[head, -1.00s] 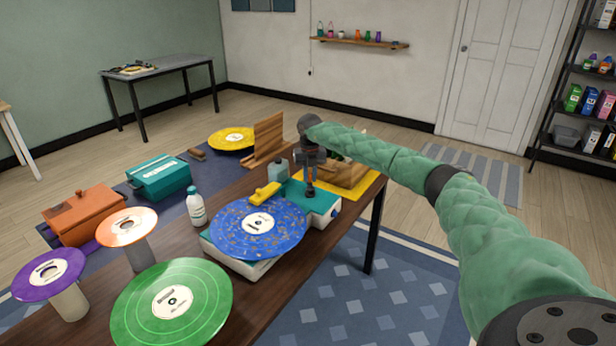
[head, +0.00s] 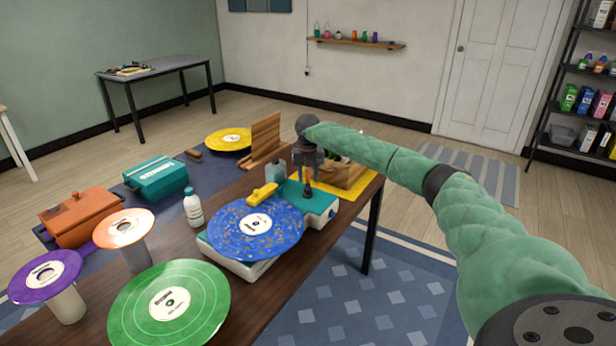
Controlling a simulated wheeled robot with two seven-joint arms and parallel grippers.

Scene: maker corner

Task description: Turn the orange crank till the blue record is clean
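The blue record (head: 275,238) lies flat on the teal-and-white cleaning machine (head: 322,200), with tan specks scattered over its surface. A yellow piece (head: 262,193) sits over the record's far edge. The orange crank (head: 308,186) shows as a small upright bit on the machine's far right part. My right gripper (head: 308,176) points down at the crank from above, its fingers at the orange handle. The fingers are small and dark, so I cannot tell whether they are closed on it. My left gripper is out of view.
A white bottle (head: 194,208) stands left of the machine. A green record (head: 168,305), an orange record (head: 124,229) and a purple record (head: 45,277) are at the front left. A wooden rack (head: 265,142) stands behind.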

